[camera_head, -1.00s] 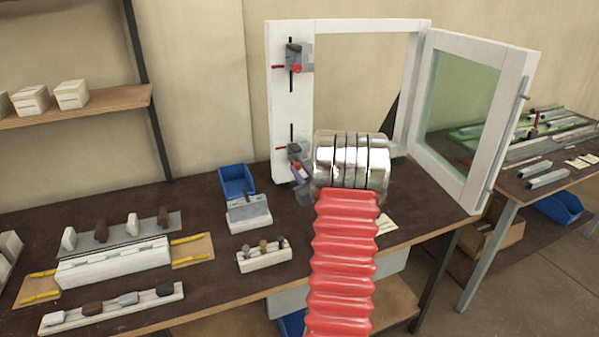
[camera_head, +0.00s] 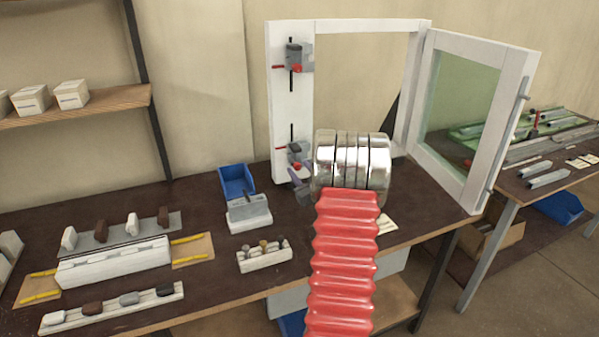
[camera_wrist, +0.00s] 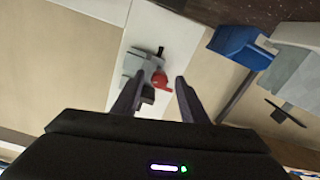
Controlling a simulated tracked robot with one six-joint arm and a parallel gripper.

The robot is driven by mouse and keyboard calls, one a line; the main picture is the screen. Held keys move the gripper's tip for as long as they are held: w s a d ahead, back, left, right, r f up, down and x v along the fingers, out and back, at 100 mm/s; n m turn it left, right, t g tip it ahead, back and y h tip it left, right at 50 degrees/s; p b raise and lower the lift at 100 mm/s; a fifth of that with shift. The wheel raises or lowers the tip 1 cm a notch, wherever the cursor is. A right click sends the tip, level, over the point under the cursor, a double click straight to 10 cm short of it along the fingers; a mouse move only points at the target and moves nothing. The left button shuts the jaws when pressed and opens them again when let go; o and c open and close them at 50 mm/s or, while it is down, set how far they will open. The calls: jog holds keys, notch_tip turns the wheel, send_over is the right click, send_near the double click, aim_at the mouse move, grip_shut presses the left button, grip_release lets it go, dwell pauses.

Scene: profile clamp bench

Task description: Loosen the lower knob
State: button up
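The lower clamp (camera_head: 298,150) is a grey block with a black rod and a red handle, on the white frame's left post. Its red lower knob (camera_head: 295,166) shows at the clamp's underside. In the wrist view the red knob (camera_wrist: 160,79) appears between my two dark fingers, with the grey clamp body (camera_wrist: 146,64) behind it. My gripper (camera_wrist: 158,82) is open, with a gap on both sides of the knob. In the head view my arm hides most of it; a dark finger shows just below the knob. I see no contact.
An upper clamp (camera_head: 298,57) with its own red knob sits higher on the post. A blue bin (camera_head: 237,181) and a grey-white block (camera_head: 249,214) stand left of my arm. The hinged glazed panel (camera_head: 470,115) stands open at right.

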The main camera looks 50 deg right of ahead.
jog(key=v, duration=1.3)
jog(key=shift+s, duration=0.2)
jog(key=shift+a, duration=0.1)
jog(key=w+a+r+g+y, duration=0.1)
jog(key=w+a+r+g, duration=0.3)
jog(key=w+a, duration=0.5)
jog(key=a+r+g+y, duration=0.1)
jog(key=a+r, duration=0.1)
jog(key=a, duration=0.5)
jog(key=a+r+y, duration=0.1)
jog(key=a+r, duration=0.2)
jog(key=a, duration=0.4)
jog(key=s+a+n+g+y, duration=0.1)
jog(key=s+a+y, duration=0.1)
jog(key=s+a, duration=0.3)
jog(key=s+a+n+g+y, duration=0.1)
jog(key=s+a, duration=0.5)
jog(key=a, duration=0.8)
jog(key=s+a+f+n+g+y, duration=0.1)
jog(key=s+a+g+y, duration=0.1)
jog(key=s+a, duration=0.4)
jog(key=a+g, duration=0.1)
jog(key=a, duration=0.3)
jog(key=shift+s+a+y, duration=0.2)
jog(key=shift+s+y, duration=0.05)
jog(key=shift+y, duration=0.15)
